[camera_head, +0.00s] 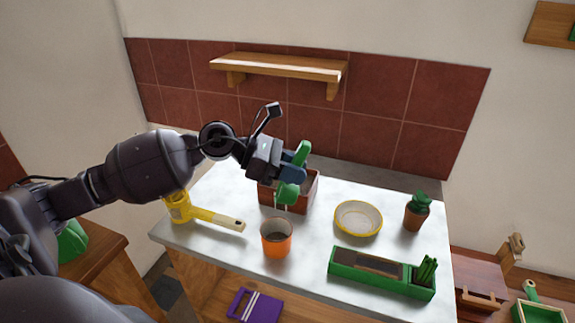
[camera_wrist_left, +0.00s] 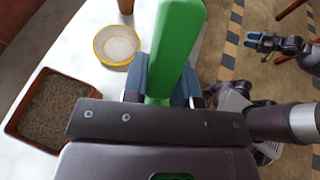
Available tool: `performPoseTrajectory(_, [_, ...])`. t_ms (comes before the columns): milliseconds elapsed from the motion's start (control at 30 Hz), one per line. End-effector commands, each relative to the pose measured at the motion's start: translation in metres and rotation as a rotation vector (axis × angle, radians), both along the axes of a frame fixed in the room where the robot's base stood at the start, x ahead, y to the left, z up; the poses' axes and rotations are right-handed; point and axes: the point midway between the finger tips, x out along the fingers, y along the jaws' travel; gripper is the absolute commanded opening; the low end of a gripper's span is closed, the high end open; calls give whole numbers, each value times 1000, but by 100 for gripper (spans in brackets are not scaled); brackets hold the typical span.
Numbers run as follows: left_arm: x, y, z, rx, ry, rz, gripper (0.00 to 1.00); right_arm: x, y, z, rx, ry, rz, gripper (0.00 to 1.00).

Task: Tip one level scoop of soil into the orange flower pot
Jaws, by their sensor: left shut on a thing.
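My left gripper (camera_head: 294,168) is shut on a green scoop (camera_head: 288,193). The scoop's handle (camera_wrist_left: 178,45) sticks up past the fingers; its lower part hangs over the front of the brown soil box (camera_head: 311,193). Whether the scoop carries soil is hidden. Grey-brown soil (camera_wrist_left: 55,112) fills the box in the left wrist view. The orange flower pot (camera_head: 276,240) stands upright in front of the box, apart from the scoop, with a dark inside. What looks like my right gripper (camera_wrist_left: 256,42) is small in the left wrist view, away from the table, its jaws unclear.
A yellow-rimmed dish (camera_head: 358,219), a potted cactus (camera_head: 417,212) and a green planter tray (camera_head: 375,280) stand to the right. A wooden shelf (camera_head: 280,65) hangs on the wall behind. The counter between pot and dish is clear.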

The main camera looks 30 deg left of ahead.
Motion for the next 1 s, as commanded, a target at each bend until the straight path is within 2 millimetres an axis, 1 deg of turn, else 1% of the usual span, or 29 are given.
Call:
performPoseTrajectory(33, [1, -1, 4, 17, 5, -1, 0, 1, 0, 4, 0, -4, 0, 43])
performPoseTrajectory(233, [3, -4, 2, 60, 32, 0, 0, -2, -1, 3, 0, 3, -2, 43])
performPoseTrajectory(500, [7, -11, 1, 157, 86, 2, 0, -2, -2, 16, 0, -12, -5, 43])
performPoseTrajectory(767, [10, -17, -3, 236, 136, 0, 0, -9, -4, 16, -1, 4, -10, 43])
performPoseTrajectory(1000, [14, -23, -6, 333, 188, 2, 0, -6, -3, 28, 0, -7, -10, 43])
